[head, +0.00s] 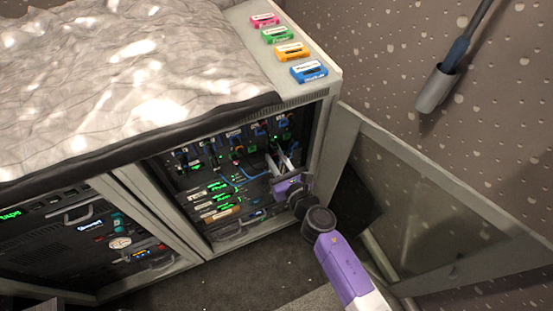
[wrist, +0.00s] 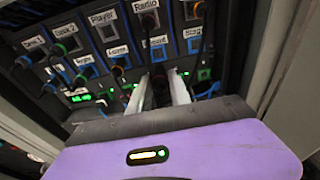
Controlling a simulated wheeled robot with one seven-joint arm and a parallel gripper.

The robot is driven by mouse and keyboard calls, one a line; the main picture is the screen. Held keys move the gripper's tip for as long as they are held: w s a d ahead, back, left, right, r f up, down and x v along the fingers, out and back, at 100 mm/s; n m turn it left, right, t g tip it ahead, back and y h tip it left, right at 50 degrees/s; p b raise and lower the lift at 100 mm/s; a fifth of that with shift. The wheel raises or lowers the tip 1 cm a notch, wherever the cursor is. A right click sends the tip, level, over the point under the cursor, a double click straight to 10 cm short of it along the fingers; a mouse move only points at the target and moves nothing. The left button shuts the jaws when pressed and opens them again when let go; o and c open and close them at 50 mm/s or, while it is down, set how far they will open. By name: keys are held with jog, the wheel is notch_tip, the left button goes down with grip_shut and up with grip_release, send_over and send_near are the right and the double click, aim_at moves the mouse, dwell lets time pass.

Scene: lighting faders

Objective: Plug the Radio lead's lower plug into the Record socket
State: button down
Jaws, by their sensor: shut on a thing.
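The socket panel (head: 232,150) is inside the open right bay of the cabinet. In the wrist view the Radio label (wrist: 145,5) is at the top, with a dark plug (wrist: 149,20) just below it. My gripper (head: 280,158) reaches into the bay. In the wrist view its two pale fingers (wrist: 168,88) are shut on a dark plug (wrist: 160,84), close in front of the lower part of the panel. The fingers hide much of this plug and what lies behind it. I cannot clearly read the Record label or tell whether the plug's tip is in a socket.
An open door (head: 420,200) stands to the right of the bay. Coloured cassettes (head: 292,52) lie on the cabinet top.

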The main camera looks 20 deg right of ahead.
aim_at(270, 146)
jog(key=shift+w, duration=0.15)
jog(key=shift+w, duration=2.4)
jog(key=shift+w+r+b, duration=0.1)
jog(key=shift+w+b, duration=0.35)
jog(key=shift+w, duration=0.75)
dwell(0.5)
jog(key=c, duration=1.1)
grip_release()
jog(key=shift+s+r+p, duration=0.2)
jog(key=shift+s+p, duration=0.15)
jog(key=shift+s, duration=0.95)
jog(key=shift+s+r+p, duration=0.2)
jog(key=shift+s+p, duration=0.15)
jog(key=shift+s, duration=0.9)
jog(key=shift+s+r+p, duration=0.2)
jog(key=shift+s+p, duration=0.15)
jog(key=shift+s, duration=0.95)
